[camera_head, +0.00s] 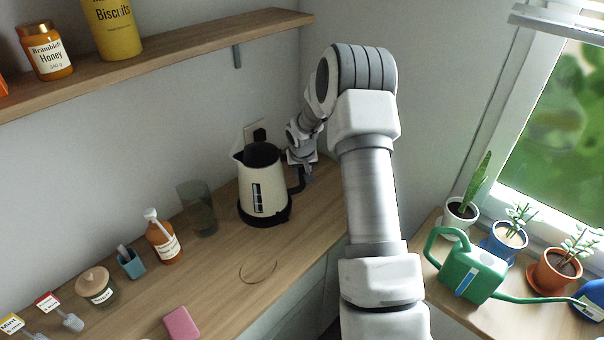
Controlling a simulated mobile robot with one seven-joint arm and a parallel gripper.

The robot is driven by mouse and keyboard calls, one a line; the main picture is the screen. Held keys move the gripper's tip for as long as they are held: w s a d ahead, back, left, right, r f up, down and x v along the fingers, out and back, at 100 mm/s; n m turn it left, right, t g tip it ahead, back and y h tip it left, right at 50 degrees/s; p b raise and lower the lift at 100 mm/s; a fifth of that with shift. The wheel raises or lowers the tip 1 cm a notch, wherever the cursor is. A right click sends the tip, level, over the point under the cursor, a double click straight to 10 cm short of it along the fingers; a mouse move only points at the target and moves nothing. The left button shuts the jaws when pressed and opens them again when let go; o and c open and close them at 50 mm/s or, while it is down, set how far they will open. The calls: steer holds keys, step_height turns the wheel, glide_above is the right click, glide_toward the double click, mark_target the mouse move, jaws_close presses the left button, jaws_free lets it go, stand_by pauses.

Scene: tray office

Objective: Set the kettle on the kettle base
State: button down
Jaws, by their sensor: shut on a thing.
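The cream kettle (262,182) with a black lid and black handle stands upright toward the back of the wooden counter, near the corner. The black kettle base (270,220) shows directly under it as a dark disc. I cannot tell whether the kettle is fully seated on it or slightly above. My gripper (300,172) is at the right side of the kettle, shut on its handle; the fingers are small and partly hidden by the handle and my wrist.
A green glass (198,208), an orange pump bottle (163,238), a blue cup (131,262) and a lidded jar (97,287) stand left of the kettle. A pink block (181,324) lies in front. A shelf (190,50) hangs above. A watering can (470,270) and plants stand right.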

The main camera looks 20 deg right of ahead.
steer(key=shift+w+f+b, duration=0.1)
steer(key=shift+f+b, duration=0.15)
steer(key=shift+b, duration=0.05)
steer(key=c, duration=0.9)
jaws_free()
steer(key=shift+c, duration=0.2)
steer(key=shift+s+f, duration=0.15)
steer(key=shift+s, duration=0.1)
steer(key=p+v, duration=0.4)
steer(key=v, duration=0.7)
